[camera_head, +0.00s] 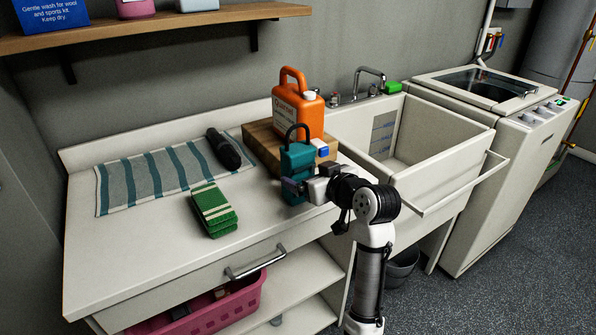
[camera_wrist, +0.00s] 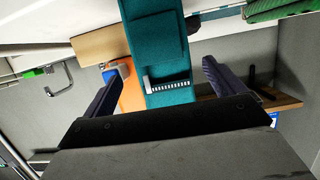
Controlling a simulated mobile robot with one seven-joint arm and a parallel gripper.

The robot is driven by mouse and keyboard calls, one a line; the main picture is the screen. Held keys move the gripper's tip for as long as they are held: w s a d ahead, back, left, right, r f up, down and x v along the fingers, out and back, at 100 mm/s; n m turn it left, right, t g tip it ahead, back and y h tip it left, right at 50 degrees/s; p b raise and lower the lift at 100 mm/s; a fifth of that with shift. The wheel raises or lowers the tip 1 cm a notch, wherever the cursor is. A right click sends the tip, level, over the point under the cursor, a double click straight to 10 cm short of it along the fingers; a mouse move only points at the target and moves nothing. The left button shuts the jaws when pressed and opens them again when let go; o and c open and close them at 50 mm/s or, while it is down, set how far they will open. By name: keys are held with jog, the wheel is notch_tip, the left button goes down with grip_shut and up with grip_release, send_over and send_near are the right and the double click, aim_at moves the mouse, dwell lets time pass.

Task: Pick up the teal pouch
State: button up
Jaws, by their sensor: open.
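The teal pouch (camera_head: 297,160) stands upright at the front edge of a wooden board on the counter, with a dark loop handle on top. In the wrist view the teal pouch (camera_wrist: 158,45) fills the space ahead of my gripper (camera_wrist: 163,75), with a pale ribbed strip on it. One finger shows to each side of the pouch, apart from it. My gripper (camera_head: 300,187) is open, at the pouch's lower front in the head view. Part of the pouch's lower front is hidden behind my gripper there.
An orange jug (camera_head: 297,105) stands on the wooden board (camera_head: 262,146) right behind the pouch. A blue-and-white item (camera_head: 321,148) is beside it. The sink (camera_head: 440,125) is right.

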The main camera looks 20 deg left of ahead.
aim_at(304, 174)
jog(key=p+x, duration=0.1)
jog(key=x, duration=0.3)
jog(key=shift+a+f+p, duration=0.1)
jog(key=shift+a+p, duration=0.3)
jog(key=shift+w+a+f, duration=0.15)
jog(key=shift+a+f, duration=0.05)
jog(key=shift+c, duration=0.2)
jog(key=c, duration=1.2)
jog(key=shift+r, duration=0.1)
